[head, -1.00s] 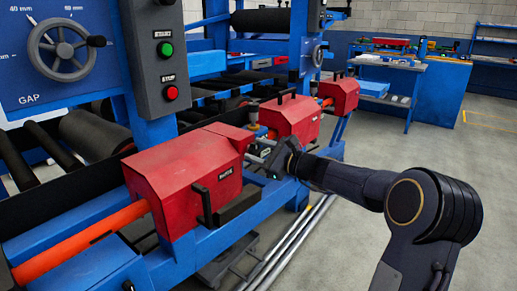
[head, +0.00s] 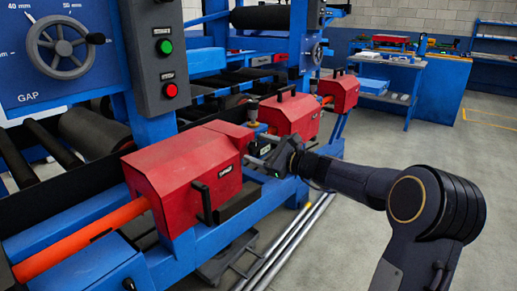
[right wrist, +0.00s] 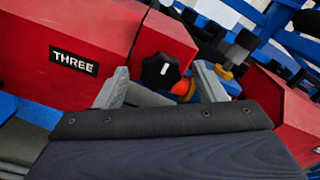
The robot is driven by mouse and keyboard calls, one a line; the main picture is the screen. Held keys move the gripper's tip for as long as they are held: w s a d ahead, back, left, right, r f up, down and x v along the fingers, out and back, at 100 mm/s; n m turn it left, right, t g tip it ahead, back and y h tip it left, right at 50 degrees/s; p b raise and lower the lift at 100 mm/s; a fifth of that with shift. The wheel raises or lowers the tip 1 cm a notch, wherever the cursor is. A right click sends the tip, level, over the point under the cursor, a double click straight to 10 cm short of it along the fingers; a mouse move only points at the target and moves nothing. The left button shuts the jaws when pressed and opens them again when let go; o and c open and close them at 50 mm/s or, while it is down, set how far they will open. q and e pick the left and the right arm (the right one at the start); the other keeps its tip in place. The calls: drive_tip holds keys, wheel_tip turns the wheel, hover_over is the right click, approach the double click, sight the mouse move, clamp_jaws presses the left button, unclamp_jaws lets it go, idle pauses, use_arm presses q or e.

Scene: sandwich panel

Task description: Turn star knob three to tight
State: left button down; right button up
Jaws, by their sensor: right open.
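Star knob three (right wrist: 161,70) is a black lobed knob with a white mark, on the end of a red housing (right wrist: 92,35) labelled THREE (right wrist: 74,61). The white mark is nearly upright in the right wrist view. My right gripper (right wrist: 163,86) is open, its two grey fingers apart on either side of the knob in that view; I cannot tell whether they touch it. In the head view my right gripper (head: 262,157) is at the far end of the near red housing (head: 185,172), and I cannot make out the knob there. My left gripper is not in view.
Another red housing (head: 290,118) and a third one (head: 340,91) stand farther along the blue frame. An orange shaft (head: 85,240) enters the near housing. A control box with green and red buttons (head: 160,65) is at left. The floor (head: 400,145) at right is clear.

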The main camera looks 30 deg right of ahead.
drive_tip(key=v, duration=0.7)
drive_tip(key=shift+p, duration=0.35)
drive_tip(key=s+a+f+n+g+y, duration=0.3)
drive_tip(key=s+a+n+g, duration=0.5)
drive_tip(key=s+a+n, duration=0.8)
drive_tip(key=s+a+f+n+g+h, duration=0.35)
drive_tip(key=s+f+n+h, duration=0.35)
drive_tip(key=s+f, duration=0.6)
wheel_tip(320, 180, up, 28)
drive_tip(key=s+n+p, duration=0.1)
drive_tip(key=p, duration=2.5)
drive_tip(key=shift+a+y, duration=0.2)
drive_tip(key=shift+y, duration=0.2)
